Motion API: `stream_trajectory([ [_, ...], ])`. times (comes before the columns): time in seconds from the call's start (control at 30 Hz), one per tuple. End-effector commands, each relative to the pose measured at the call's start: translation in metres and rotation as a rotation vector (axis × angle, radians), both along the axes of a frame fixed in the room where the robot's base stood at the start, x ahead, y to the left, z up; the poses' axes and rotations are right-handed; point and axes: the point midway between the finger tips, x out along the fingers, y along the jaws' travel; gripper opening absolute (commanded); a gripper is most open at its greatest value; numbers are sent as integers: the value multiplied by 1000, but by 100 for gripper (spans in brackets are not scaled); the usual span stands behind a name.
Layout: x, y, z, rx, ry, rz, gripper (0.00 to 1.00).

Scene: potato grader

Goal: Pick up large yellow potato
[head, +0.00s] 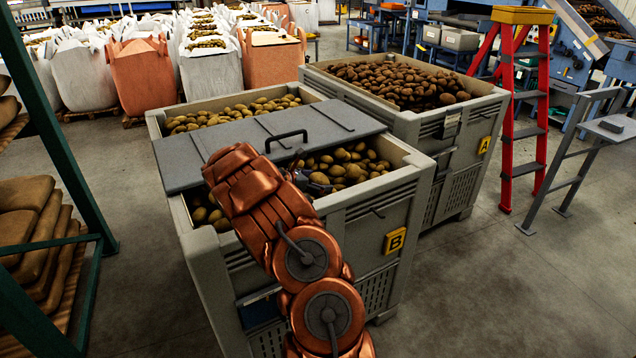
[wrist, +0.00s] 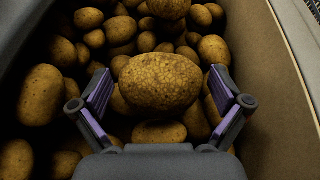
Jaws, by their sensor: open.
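A large yellow-brown potato (wrist: 160,82) lies in the middle of the wrist view, on top of other potatoes. My gripper (wrist: 160,95) is open, with a purple-padded finger on each side of this potato. Gaps show between the fingers and the potato, and nothing is held. In the head view my gripper (head: 312,184) is low in the opening of crate B (head: 350,215), over the yellow potatoes (head: 352,167). My arm hides part of it there. I cannot tell the same large potato apart in the head view.
A grey lid (head: 235,150) with a black handle lies across the middle of crate B. The crate's inner wall (wrist: 262,80) runs close to the right finger. Crate A (head: 462,120) with brown potatoes stands behind right. A red stepladder (head: 520,110) stands to its right.

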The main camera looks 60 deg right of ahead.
Motion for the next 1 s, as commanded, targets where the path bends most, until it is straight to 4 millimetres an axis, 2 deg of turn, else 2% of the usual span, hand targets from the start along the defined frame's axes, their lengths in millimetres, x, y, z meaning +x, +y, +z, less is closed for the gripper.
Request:
stream_trajectory([
  [0.13,0,0,0,0,0,0,99],
  [0.67,0,0,0,0,0,0,44],
  [1.0,1,1,6,-1,-1,1,43],
])
